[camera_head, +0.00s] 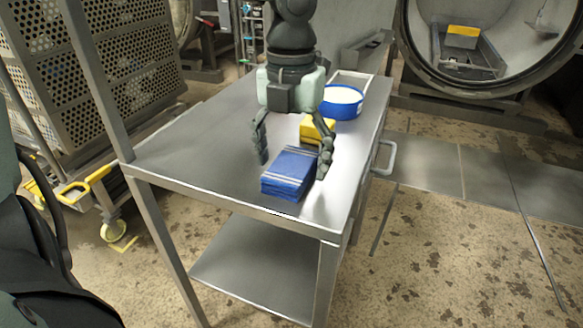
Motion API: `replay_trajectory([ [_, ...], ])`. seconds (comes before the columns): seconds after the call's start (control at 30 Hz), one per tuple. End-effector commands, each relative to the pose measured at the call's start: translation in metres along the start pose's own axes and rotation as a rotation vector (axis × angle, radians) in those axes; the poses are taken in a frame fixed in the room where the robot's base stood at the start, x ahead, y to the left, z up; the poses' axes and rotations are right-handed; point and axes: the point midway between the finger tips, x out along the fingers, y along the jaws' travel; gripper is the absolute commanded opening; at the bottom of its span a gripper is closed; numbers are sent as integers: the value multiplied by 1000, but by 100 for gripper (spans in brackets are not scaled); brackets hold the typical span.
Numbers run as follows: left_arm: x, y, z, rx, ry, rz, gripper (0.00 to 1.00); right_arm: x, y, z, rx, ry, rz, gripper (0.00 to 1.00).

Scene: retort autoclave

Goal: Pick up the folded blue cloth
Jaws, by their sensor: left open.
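The folded blue cloth (288,173) lies on the steel table (200,150), towards its near right part. It is a thick blue stack with pale stripes. My left gripper (292,160) is above the table with its fingers pointing down. It is open, one finger to the left of the cloth and the other close to its right side. Nothing shows held between the fingers. I cannot tell whether the right finger touches the cloth. My right gripper is not in view.
A yellow block (317,130) sits just behind the cloth, partly hidden by the gripper. A blue round container with a white top (342,101) and a pale tray (352,80) stand farther back. The table's left part is bare. A perforated crate cart (100,60) stands at left.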

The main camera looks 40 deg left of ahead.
Motion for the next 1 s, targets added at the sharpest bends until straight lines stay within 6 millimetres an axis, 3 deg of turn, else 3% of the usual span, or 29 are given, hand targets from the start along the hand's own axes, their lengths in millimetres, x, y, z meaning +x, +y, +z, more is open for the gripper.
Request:
replay_trajectory([
  [0.23, 2, 0, 0, 0, -1, 0, 79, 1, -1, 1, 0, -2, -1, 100],
  [0.63, 1, 0, 0, 0, -1, 0, 31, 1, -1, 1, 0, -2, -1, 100],
  [1.0, -6, 0, 1, 0, -3, 0, 31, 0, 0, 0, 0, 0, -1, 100],
])
